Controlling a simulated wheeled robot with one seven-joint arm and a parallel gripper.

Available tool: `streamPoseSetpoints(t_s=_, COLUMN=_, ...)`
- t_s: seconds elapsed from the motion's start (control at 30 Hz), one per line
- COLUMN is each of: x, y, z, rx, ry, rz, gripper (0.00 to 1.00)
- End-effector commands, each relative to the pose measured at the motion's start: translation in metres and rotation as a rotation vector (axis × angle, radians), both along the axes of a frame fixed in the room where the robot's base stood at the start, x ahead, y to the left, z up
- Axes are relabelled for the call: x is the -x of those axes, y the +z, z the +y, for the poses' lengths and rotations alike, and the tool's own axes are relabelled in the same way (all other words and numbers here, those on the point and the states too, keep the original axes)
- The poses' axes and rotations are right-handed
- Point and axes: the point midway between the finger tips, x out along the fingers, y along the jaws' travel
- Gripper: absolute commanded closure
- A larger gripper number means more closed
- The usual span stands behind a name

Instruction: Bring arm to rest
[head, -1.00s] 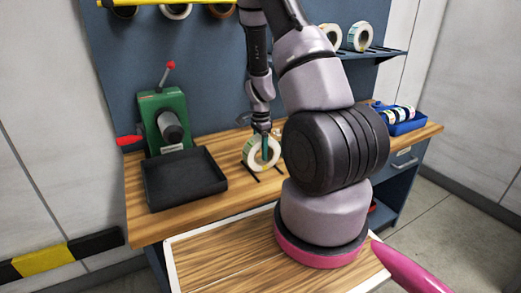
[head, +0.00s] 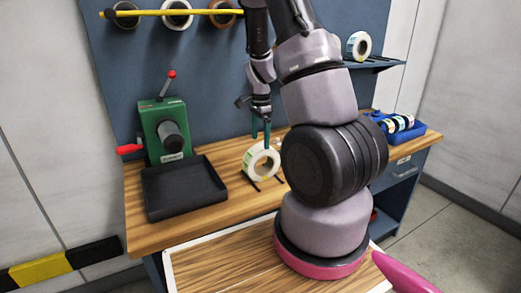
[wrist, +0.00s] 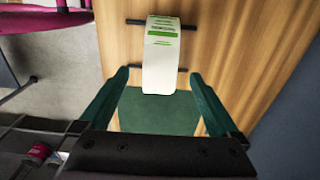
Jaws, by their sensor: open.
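My gripper (head: 260,129) is open and empty, with its two green fingers pointing down just above a label roll (head: 260,162). The roll is white with green print and stands upright on a thin black stand on the wooden bench. In the wrist view the roll (wrist: 161,60) lies ahead of the spread fingers (wrist: 158,90), with clear space between the fingertips. My arm rises above the bench and covers part of the back panel and the bench's right half.
The green rewinder (head: 165,130) with a red-knobbed lever and a black tray (head: 184,190) stand at left. A blue bin (head: 405,132) with rolls is at right. Rolls hang on a yellow rod (head: 170,13); another roll (head: 358,45) is on the shelf. Bare bench lies around the stand.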

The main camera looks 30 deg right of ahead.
Motion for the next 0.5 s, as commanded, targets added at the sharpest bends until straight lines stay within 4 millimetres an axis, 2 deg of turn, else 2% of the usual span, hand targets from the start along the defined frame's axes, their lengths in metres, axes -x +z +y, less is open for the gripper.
streamPoseSetpoints(t_s=0.1, x=0.0, y=0.012, z=0.0, rx=0.0, ry=0.001, rz=-0.001, gripper=0.03)
streamPoseSetpoints(t_s=0.37, x=0.0, y=0.021, z=0.002, rx=-0.004, ry=0.007, rz=-0.006, gripper=0.03)
streamPoseSetpoints(t_s=0.43, x=0.001, y=0.031, z=0.006, rx=-0.015, ry=0.03, rz=-0.024, gripper=0.03)
streamPoseSetpoints(t_s=0.5, x=0.002, y=0.05, z=0.014, rx=-0.033, ry=0.073, rz=-0.055, gripper=0.03)
